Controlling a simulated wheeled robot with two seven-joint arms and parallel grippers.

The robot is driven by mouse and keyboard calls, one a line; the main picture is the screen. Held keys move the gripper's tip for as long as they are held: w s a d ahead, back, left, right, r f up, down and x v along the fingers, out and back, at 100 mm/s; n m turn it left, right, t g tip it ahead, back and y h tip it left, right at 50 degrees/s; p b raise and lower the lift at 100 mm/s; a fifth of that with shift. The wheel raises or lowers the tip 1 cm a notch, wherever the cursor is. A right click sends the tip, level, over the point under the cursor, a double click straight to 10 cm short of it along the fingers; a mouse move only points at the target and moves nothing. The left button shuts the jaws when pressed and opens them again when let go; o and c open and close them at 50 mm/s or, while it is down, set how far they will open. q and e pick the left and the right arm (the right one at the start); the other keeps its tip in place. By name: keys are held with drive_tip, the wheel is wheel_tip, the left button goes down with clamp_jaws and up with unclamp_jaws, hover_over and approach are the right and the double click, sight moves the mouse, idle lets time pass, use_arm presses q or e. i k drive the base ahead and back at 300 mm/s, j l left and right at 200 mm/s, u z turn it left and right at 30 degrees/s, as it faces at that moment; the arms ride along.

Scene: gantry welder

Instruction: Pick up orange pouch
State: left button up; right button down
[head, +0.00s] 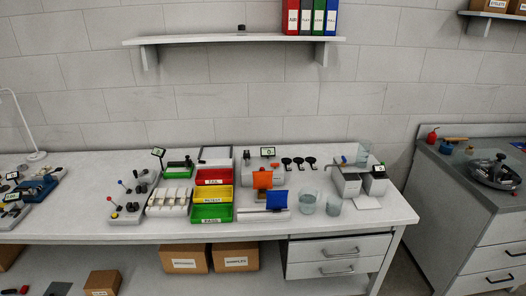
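An orange flat item (262,180), which looks like the orange pouch, stands upright on the white workbench (380,212), right of the coloured bins. A similar blue item (277,200) stands in front of it and to its right, above a low white block. Its lower part is hard to make out at this size. Neither of my grippers shows in the head view.
Red, yellow and green bins (212,213) stand left of the orange item. Clear beakers (307,204) and grey boxes (346,183) stand to the right. A shelf (225,40) with binders hangs above. Drawers (338,257) and cardboard boxes (184,258) are below.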

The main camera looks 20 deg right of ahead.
sight(262, 180)
drive_tip(key=l+z, duration=0.2)
drive_tip(key=l, duration=0.25)
drive_tip(key=i+l+z, duration=0.2)
drive_tip(key=l, duration=0.2)
drive_tip(key=l+z, duration=0.2)
drive_tip(key=l, duration=0.25)
drive_tip(key=i+l+z, duration=0.2)
drive_tip(key=l, duration=0.2)
drive_tip(key=l+z, duration=0.2)
drive_tip(key=l, duration=0.25)
